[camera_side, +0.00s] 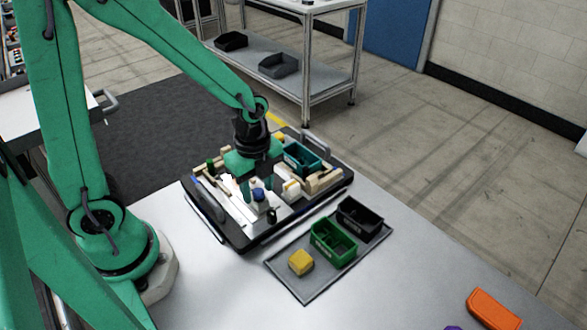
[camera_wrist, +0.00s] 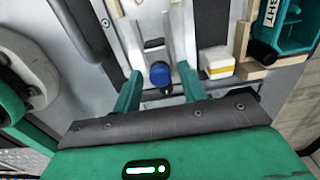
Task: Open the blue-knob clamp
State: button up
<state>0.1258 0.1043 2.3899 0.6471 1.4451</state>
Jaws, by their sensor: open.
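In the side view the blue knob (camera_side: 259,195) sits near the middle of the black-edged pallet (camera_side: 245,240). The clamp's grey metal body (camera_wrist: 153,44) runs away from the knob on a light plate. Whether a finger touches the knob cannot be told.
A teal bin (camera_side: 302,158) and a white-and-yellow block (camera_wrist: 216,62) sit right of the clamp on the pallet. A grey tray (camera_side: 305,287) holds a green bin (camera_side: 333,243), a black bin (camera_side: 359,217) and a yellow block (camera_side: 300,262).

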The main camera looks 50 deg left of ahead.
jog(key=shift+r, duration=2.85)
